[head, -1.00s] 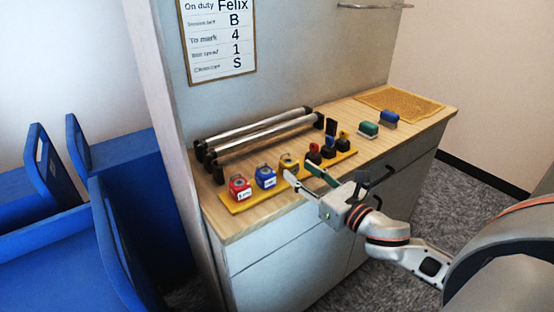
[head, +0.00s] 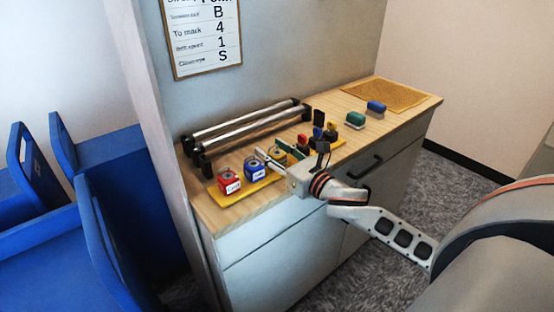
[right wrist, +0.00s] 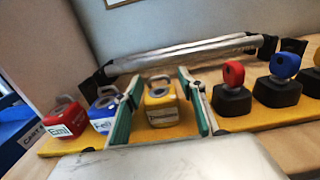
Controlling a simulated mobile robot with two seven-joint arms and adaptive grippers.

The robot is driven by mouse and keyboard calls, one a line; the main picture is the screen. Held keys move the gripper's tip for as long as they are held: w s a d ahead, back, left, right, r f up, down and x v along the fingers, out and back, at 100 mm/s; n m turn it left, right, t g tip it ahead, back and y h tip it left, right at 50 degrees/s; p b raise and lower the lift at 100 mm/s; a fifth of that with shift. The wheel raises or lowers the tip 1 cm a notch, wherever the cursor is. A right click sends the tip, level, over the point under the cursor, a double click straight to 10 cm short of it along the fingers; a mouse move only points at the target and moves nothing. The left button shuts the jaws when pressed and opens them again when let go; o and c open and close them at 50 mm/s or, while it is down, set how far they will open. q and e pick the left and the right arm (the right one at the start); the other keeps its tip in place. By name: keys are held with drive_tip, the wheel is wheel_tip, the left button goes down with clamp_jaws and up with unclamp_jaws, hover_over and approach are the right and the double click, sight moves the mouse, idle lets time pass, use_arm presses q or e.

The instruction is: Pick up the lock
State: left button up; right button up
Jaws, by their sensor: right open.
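Three padlocks with white name labels stand in a row on a yellow board: a red lock (head: 229,181), a blue lock (head: 254,169) and a yellow lock (head: 279,153). They also show in the right wrist view: red (right wrist: 63,120), blue (right wrist: 103,108) and yellow (right wrist: 162,114). The blue label seems to read "Felix"; the others are blurred. My right gripper (right wrist: 161,110) is open, its green-padded fingers on either side of the yellow lock, apart from it as far as I can tell. In the head view the right gripper (head: 276,161) partly hides the yellow lock. My left gripper is not in view.
Black-based keys, one red (right wrist: 233,88) and one blue (right wrist: 284,78), stand right of the locks. Metal rollers (head: 245,122) lie behind. Green (head: 355,119) and blue (head: 376,108) blocks and a mesh mat (head: 395,95) are farther right. A sign (head: 203,40) hangs above.

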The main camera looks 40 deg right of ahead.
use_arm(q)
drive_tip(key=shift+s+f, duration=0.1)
use_arm(e)
drive_tip(key=c, duration=1)
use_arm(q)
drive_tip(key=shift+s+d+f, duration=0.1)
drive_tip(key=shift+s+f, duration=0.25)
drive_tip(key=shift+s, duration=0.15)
use_arm(e)
drive_tip(key=shift+r, duration=0.15)
drive_tip(key=shift+r, duration=0.65)
wheel_tip(320, 180, up, 10)
drive_tip(key=p, duration=0.4)
wheel_tip(320, 180, up, 8)
drive_tip(key=p, duration=0.2)
hover_over(273, 150)
use_arm(q)
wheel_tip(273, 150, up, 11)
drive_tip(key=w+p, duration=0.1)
drive_tip(key=p, duration=0.4)
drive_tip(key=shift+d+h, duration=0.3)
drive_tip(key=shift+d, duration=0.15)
use_arm(e)
drive_tip(key=shift+r, duration=2.55)
